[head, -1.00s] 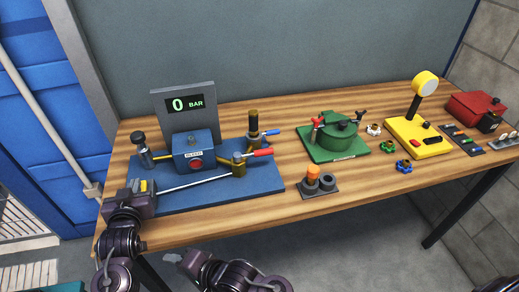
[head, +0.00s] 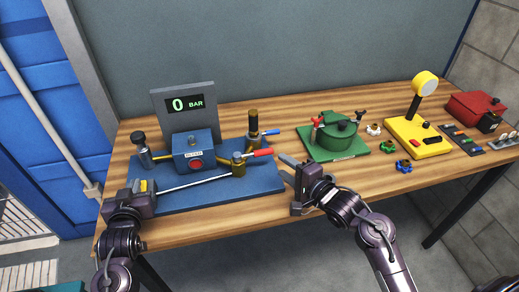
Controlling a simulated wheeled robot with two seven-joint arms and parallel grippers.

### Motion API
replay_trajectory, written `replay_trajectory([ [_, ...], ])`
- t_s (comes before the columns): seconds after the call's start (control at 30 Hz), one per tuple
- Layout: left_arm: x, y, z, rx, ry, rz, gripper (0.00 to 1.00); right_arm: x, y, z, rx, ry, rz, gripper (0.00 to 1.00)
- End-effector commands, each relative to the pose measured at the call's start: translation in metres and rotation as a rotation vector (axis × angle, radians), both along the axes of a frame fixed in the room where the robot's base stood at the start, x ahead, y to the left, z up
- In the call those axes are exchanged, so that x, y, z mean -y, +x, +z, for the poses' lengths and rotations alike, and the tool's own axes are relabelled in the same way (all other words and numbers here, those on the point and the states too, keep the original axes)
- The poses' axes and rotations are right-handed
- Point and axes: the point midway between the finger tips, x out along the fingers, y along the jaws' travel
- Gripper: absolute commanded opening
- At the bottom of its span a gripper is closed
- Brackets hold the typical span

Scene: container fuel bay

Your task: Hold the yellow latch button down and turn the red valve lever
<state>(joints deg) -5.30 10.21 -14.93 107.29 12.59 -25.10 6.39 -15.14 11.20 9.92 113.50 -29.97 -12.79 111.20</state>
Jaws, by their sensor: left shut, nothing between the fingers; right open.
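The red valve lever (head: 263,153) sticks out to the right from a brass valve (head: 239,165) on the blue base plate (head: 215,200). A small yellow patch, apparently the latch button (head: 143,185), shows at the plate's left front, at the end of a silver rod (head: 195,183). My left gripper (head: 150,195) is shut and empty right at this button and hides most of its surroundings. I cannot tell whether it presses the button. My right gripper (head: 287,184) is open and empty, just right of the plate and apart from the red lever.
A blue box with a red button (head: 195,165) stands mid-plate before a gauge reading 0 BAR (head: 185,103). A blue lever (head: 271,132) sits behind the red one. A green pot unit (head: 338,140) and yellow stand (head: 420,138) lie right.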

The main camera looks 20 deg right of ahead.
Motion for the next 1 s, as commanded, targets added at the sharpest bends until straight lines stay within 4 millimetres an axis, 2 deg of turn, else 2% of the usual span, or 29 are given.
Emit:
replay_trajectory([
  [0.03, 0.001, -0.002, -0.007, -0.017, 0.003, -0.003, 0.00, 0.000, 0.000, -0.001, 0.000, 0.000, 0.000, 0.41],
  [0.27, 0.001, -0.002, -0.008, -0.017, 0.002, -0.002, 0.00, -0.003, 0.006, -0.001, 0.001, 0.001, 0.001, 0.41],
  [0.37, 0.001, -0.002, -0.008, -0.017, 0.002, -0.002, 0.00, -0.007, 0.017, -0.003, 0.002, 0.002, 0.001, 0.41],
  [0.8, 0.001, -0.002, -0.008, -0.017, 0.002, -0.002, 0.00, -0.037, 0.093, -0.018, 0.000, 0.001, 0.002, 0.41],
  [1.0, 0.001, -0.002, -0.007, -0.017, 0.002, -0.002, 0.00, -0.042, 0.108, -0.022, -0.001, -0.001, 0.001, 0.41],
])
